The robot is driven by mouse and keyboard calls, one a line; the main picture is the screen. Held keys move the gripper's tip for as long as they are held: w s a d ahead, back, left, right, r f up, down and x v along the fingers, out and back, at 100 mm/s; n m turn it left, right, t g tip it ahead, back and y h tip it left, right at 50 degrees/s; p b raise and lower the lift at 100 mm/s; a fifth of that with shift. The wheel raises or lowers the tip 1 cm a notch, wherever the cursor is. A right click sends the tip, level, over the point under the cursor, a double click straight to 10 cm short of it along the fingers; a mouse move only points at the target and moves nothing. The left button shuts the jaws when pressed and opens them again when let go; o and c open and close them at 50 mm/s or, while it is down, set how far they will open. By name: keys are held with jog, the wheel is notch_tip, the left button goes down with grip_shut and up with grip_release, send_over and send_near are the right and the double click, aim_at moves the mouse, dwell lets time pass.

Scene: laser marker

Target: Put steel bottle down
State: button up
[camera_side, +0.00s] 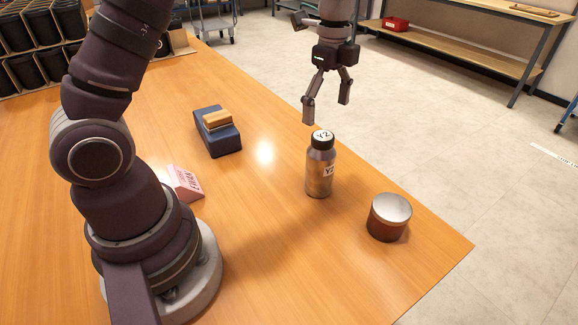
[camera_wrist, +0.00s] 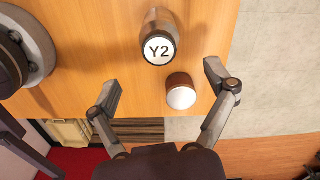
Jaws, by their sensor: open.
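The steel bottle (camera_side: 319,172) stands upright on the wooden table, with a black cap and a white "Y2" label on its top. In the wrist view its labelled top (camera_wrist: 160,48) shows at the upper middle, beyond my fingertips. My gripper (camera_side: 326,110) is open and empty above the table, higher than the bottle's cap and apart from it. In the wrist view my gripper (camera_wrist: 166,84) has its two fingers spread wide, with nothing held between them.
A brown jar with a silver lid (camera_side: 390,217) stands right of the bottle, near the table edge. A dark blue block with a wooden piece (camera_side: 217,131) and a pink wedge sign (camera_side: 186,183) lie to the left. Black bins (camera_side: 37,49) stand at the far left.

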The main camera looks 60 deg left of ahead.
jog(key=s+d+r+n+t, duration=0.1)
jog(key=s+r+n+t, duration=0.2)
jog(key=s+r+n, duration=0.35)
jog(key=s+f+n+t, duration=0.1)
jog(key=s+n+t, duration=0.1)
jog(key=s+n, duration=0.5)
jog(key=shift+s+d+f+n+t, duration=0.3)
jog(key=shift+d+f+n, duration=0.1)
jog(key=shift+n, duration=0.55)
